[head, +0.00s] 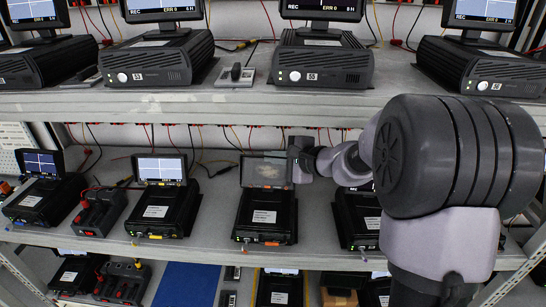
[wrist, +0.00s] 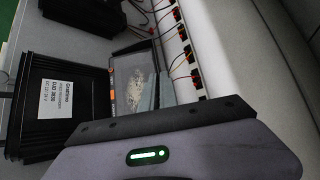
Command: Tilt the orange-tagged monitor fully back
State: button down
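The orange-tagged unit (head: 265,215) is a black box with a white label on the middle shelf, its orange tag (head: 271,243) on the front edge. Its monitor (head: 264,172) stands at the back of the box, with a dull grey-brown screen, unlike the lit screen to its left. My gripper (head: 297,158) is at the monitor's right edge, seemingly close to or touching it; contact is unclear. In the wrist view the monitor (wrist: 136,80) lies just beyond my gripper's dark edge, beside the labelled box (wrist: 62,100). The fingertips are not clear, so the opening cannot be told.
A yellow-tagged unit (head: 160,210) with a lit monitor (head: 161,169) stands to the left, another black unit (head: 358,218) to the right. The upper shelf (head: 240,103) with larger recorders overhangs closely. Red and black cables hang behind the monitors. More units stand on the lower level.

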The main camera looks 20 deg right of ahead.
jog(key=shift+f, duration=0.1)
jog(key=c, duration=1.6)
grip_release()
jog(key=shift+c, duration=0.2)
jog(key=shift+s+d, duration=0.1)
jog(key=v, duration=1.7)
jog(key=shift+p, duration=0.35)
jog(key=shift+d, duration=0.1)
